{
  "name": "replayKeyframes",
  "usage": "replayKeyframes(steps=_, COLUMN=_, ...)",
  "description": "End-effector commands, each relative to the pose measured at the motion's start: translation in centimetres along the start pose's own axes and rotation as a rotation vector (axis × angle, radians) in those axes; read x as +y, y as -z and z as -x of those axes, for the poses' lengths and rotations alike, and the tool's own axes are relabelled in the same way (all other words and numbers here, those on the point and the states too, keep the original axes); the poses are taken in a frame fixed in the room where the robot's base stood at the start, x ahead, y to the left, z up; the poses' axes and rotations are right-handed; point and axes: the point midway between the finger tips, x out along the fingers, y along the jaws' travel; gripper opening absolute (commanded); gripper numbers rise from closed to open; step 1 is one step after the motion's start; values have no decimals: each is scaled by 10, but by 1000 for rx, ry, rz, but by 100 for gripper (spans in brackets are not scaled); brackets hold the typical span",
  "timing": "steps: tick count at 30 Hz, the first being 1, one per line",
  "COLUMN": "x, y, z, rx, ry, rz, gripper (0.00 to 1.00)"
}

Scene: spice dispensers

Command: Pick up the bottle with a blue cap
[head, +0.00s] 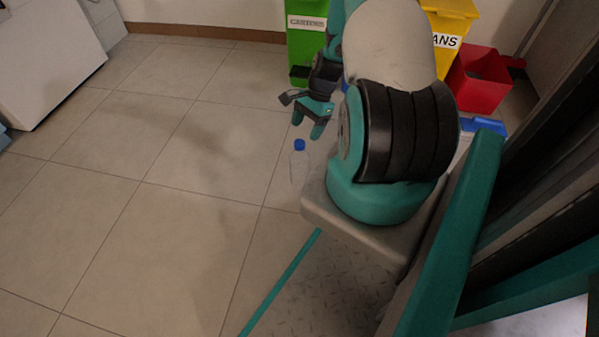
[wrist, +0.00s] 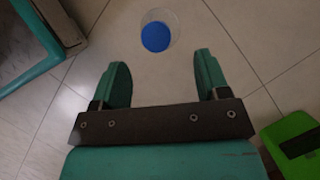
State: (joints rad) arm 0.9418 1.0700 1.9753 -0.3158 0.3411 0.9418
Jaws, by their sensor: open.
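A clear bottle with a blue cap (head: 299,146) stands upright on the tiled floor, close to the left edge of my base. In the wrist view I see the bottle from above, its blue cap (wrist: 156,36) ahead of the fingers and roughly between their lines. My gripper (head: 307,125) is above the floor near the bottle's cap, pointing down. In the wrist view its two teal fingers (wrist: 163,75) are spread apart with nothing between them. The bottle is apart from both fingers.
Behind my gripper stand a green bin (head: 306,40), a yellow bin (head: 455,30) and a red bin (head: 480,80) near the wall. A white cabinet (head: 45,55) is at the far left. The tiled floor left of the bottle is clear.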

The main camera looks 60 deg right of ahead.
Motion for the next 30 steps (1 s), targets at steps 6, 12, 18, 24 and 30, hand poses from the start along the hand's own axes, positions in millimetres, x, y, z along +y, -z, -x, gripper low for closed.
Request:
replayKeyframes(steps=6, x=0, y=0, z=-15, rx=0, ry=0, rz=1, gripper=69)
replayKeyframes(steps=12, x=2, y=0, z=-35, rx=0, ry=-1, rz=2, gripper=69)
replayKeyframes(steps=18, x=3, y=-2, z=-63, rx=0, ry=-1, rz=3, gripper=69)
replayKeyframes(steps=24, x=3, y=-3, z=-64, rx=0, ry=0, rz=1, gripper=69)
replayKeyframes(steps=30, x=3, y=-3, z=-63, rx=0, ry=0, rz=1, gripper=41)
